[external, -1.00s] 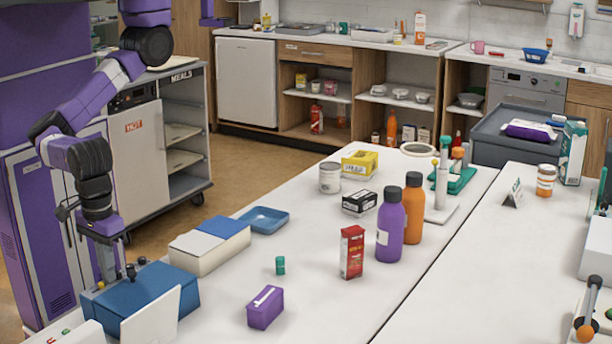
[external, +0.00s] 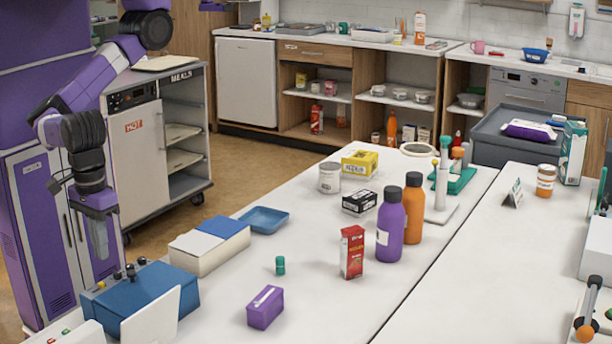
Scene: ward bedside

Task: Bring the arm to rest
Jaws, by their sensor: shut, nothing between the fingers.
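My gripper (external: 101,245) hangs at the left of the external view, pointing down. It is shut and empty, above and behind the blue box (external: 150,298) with dark knobs on its top. The gripper is apart from the box. My purple and black arm reaches down to it from the upper left. The fingertips are small and blurred against the purple cabinet behind.
A cream and blue box (external: 208,252) and a blue tray (external: 264,220) stand right of my gripper. A purple box (external: 265,307), a red carton (external: 352,252) and bottles (external: 391,226) stand on the white table (external: 330,305). A meal cart (external: 135,150) stands behind.

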